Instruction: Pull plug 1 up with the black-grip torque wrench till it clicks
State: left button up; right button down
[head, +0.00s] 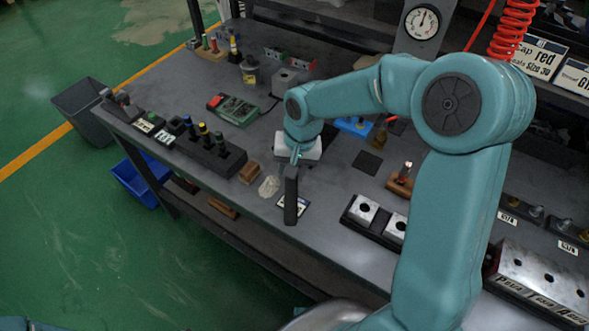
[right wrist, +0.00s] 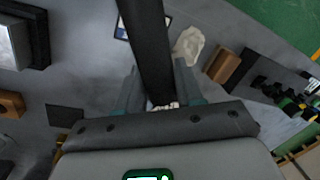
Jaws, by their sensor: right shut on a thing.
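My right gripper (head: 295,157) is shut on the black grip of a long tool (head: 291,196), which looks like the black-grip torque wrench. The grip hangs over the bench near its front edge. In the right wrist view the black grip (right wrist: 146,45) runs between the fingers (right wrist: 158,85), with a small bright metal part at the palm end. Plug 1 cannot be picked out. A metal valve block (head: 540,278) with holes and lettering stands at the lower right, partly behind my arm. My left gripper is not in view.
A black rack (head: 211,158) with colour-banded tools stands left on the bench (head: 325,190). A wooden block (head: 250,172) and a crumpled pale cloth (head: 269,187) lie near the grip. Two holed metal blocks (head: 364,209) sit in a black tray to the right. A red coiled hose (head: 513,28) hangs above.

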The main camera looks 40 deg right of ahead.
jog(key=shift+w+a+m+b, duration=0.45)
jog(key=shift+w+a+m, duration=0.35)
jog(key=shift+a+m, duration=0.15)
jog(key=shift+w+a, duration=0.2)
jog(key=shift+s+d+r+n, duration=0.1)
jog(key=shift+s+d+n, duration=0.75)
jog(key=shift+d, duration=0.1)
dwell(0.4)
jog(key=shift+r+p, duration=3)
jog(key=shift+r, duration=0.9)
jog(key=shift+f, duration=0.1)
